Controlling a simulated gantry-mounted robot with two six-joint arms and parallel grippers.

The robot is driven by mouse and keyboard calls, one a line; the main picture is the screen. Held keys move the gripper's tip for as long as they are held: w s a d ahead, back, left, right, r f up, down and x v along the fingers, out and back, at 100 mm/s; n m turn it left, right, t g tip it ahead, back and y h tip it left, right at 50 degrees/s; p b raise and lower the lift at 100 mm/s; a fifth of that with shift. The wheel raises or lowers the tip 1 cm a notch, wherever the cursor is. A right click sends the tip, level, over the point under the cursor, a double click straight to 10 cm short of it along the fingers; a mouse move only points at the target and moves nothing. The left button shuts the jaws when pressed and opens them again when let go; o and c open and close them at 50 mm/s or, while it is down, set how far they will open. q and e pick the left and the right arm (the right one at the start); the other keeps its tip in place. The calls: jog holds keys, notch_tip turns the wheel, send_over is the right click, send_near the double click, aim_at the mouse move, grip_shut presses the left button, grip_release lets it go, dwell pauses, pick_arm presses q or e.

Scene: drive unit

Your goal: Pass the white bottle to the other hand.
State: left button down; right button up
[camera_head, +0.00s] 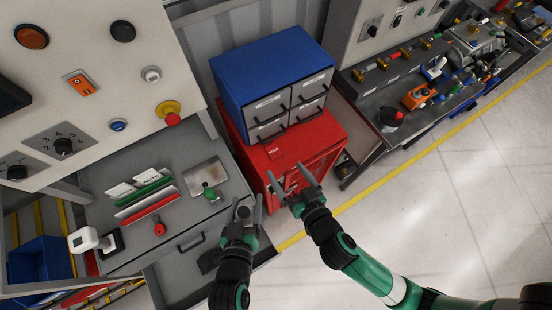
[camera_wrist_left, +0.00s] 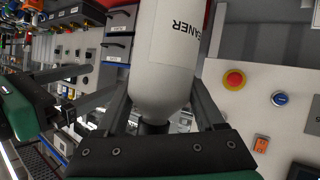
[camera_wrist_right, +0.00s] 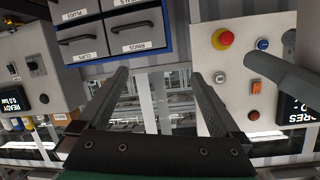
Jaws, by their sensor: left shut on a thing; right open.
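The white bottle (camera_wrist_left: 168,60) shows large in the left wrist view, with dark lettering ending in "EANER" and a dark neck toward my palm. My left gripper (camera_head: 247,199) is shut on it, with a finger along each side. I cannot make out the bottle in the head view. My right gripper (camera_head: 289,173) is open, just right of the left one in the head view. Its fingers are apart with nothing between them in the right wrist view (camera_wrist_right: 162,85). Part of the right gripper shows at the left of the left wrist view (camera_wrist_left: 65,85), apart from the bottle.
A red cabinet (camera_head: 325,133) with a blue drawer unit (camera_head: 245,68) on top stands beyond the grippers. A grey workbench (camera_head: 150,240) with a control panel (camera_head: 95,50) is at left. A second bench (camera_head: 375,85) is at back right. Open floor (camera_head: 450,210) lies at right.

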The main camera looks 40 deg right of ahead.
jog(key=s+d+f+n+g, duration=0.2)
jog(key=s+f, duration=0.8)
jog(key=s, duration=0.1)
jog(key=a+r+n+y, duration=0.3)
jog(key=a+n+y, duration=0.1)
jog(key=a, duration=0.2)
jog(key=w+a+r+n+y, duration=0.1)
jog(key=a+r+n+y, duration=0.2)
jog(key=a, duration=0.4)
jog(key=shift+w+a+r+n+y, duration=0.2)
jog(key=shift+r+n+y, duration=0.2)
jog(key=shift+r+y, duration=0.15)
jog(key=shift+f, duration=0.1)
jog(key=x, duration=1.2)
jog(key=shift+c, duration=0.2)
